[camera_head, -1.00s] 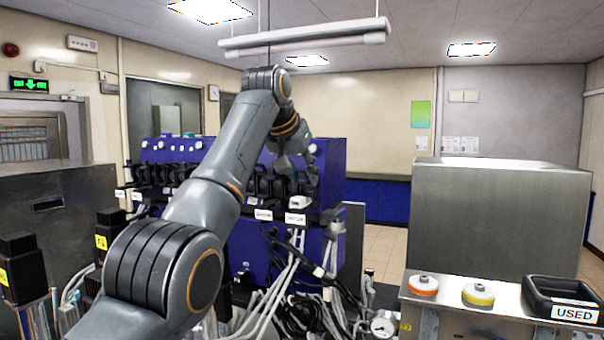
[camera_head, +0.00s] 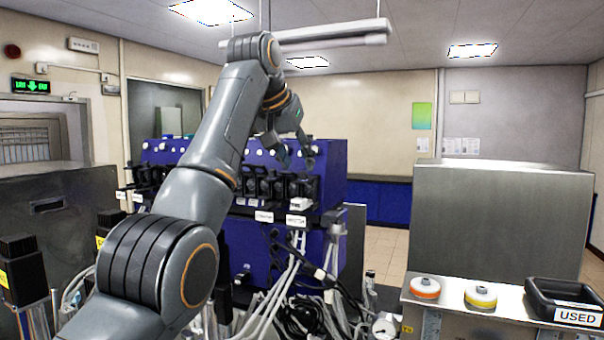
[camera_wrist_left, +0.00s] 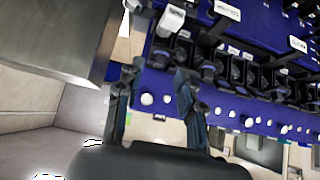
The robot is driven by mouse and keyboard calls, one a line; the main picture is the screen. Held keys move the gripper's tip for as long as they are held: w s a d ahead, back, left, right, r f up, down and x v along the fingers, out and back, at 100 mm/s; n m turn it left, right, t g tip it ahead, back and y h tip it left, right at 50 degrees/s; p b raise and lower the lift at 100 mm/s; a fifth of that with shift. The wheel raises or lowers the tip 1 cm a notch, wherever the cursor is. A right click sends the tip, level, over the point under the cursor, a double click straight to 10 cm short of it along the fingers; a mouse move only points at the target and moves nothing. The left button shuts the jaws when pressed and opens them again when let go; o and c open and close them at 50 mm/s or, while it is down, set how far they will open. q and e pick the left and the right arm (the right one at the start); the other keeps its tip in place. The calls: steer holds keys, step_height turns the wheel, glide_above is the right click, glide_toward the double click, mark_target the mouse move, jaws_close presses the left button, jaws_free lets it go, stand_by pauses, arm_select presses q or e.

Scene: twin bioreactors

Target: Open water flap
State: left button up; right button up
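A blue bioreactor cabinet (camera_head: 325,162) stands in the middle of the head view. A row of black flap-like units (camera_head: 262,186) runs along its front, and white labels (camera_head: 297,220) sit below; I cannot tell which unit is the water flap. The row also shows in the left wrist view (camera_wrist_left: 238,72), where the picture is turned over. My left gripper (camera_head: 296,156) is above the row's right end, in front of the cabinet's upper part. In the wrist view its two fingers (camera_wrist_left: 160,70) are spread with nothing between them. My right gripper is not in view.
A steel box (camera_head: 500,215) stands at right behind a bench with an orange-ringed disc (camera_head: 425,287), a yellow-ringed disc (camera_head: 480,297) and a black tray (camera_head: 565,297) marked USED. A hanging lamp (camera_head: 330,37) is close above my left arm.

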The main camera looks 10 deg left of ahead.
arm_select(q)
steer(key=v, duration=0.5)
steer(key=shift+s+r, duration=0.1)
steer(key=shift+s, duration=0.1)
